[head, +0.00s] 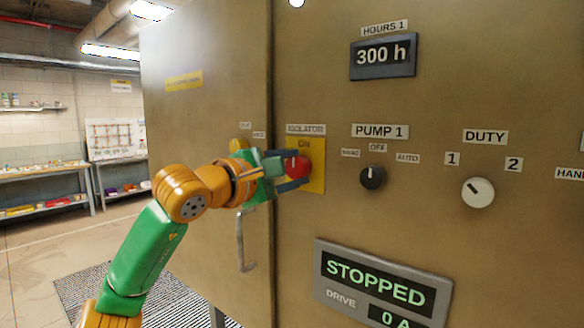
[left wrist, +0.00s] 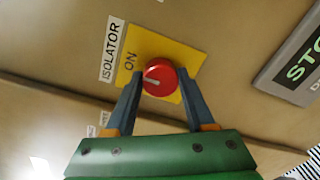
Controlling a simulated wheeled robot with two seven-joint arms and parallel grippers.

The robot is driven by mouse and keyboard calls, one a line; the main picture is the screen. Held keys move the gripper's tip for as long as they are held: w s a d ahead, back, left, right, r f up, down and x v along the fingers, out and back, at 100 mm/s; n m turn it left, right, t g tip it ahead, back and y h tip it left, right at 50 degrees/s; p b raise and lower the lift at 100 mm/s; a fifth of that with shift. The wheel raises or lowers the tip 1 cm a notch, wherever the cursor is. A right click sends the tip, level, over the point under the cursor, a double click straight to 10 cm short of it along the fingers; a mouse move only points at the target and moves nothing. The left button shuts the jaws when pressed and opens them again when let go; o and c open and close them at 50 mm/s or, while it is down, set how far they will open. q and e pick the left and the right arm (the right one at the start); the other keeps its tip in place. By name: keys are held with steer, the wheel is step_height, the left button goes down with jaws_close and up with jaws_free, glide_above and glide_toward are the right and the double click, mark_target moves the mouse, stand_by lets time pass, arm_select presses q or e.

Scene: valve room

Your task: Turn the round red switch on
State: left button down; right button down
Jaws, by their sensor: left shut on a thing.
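The round red switch (head: 297,167) sits on a yellow plate (head: 318,178) marked ON, under the ISOLATOR label (head: 305,129) on the tan cabinet front. My left gripper (head: 302,170) reaches it from the left and is shut on the switch, one finger on each side. In the left wrist view the red switch (left wrist: 160,76) lies between the blue fingertips. A short white mark shows on its face, left of the middle and running roughly sideways. The word ON is at upper left of the switch there. My right gripper is not in view.
A door handle (head: 242,240) hangs below my left wrist. To the right are the black PUMP 1 knob (head: 373,177), the white DUTY knob (head: 478,192) and a display reading STOPPED (head: 382,284). Shelves (head: 40,185) stand far left, with open floor before them.

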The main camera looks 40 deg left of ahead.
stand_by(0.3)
arm_select(q)
steer(key=shift+c, duration=1.3)
jaws_free()
steer(key=shift+s, duration=0.1)
steer(key=shift+s, duration=0.25)
steer(key=s+b, duration=0.2)
steer(key=s, duration=0.4)
steer(key=shift+s+d, duration=0.3)
steer(key=shift+d, duration=0.1)
steer(key=shift+w+r, duration=0.1)
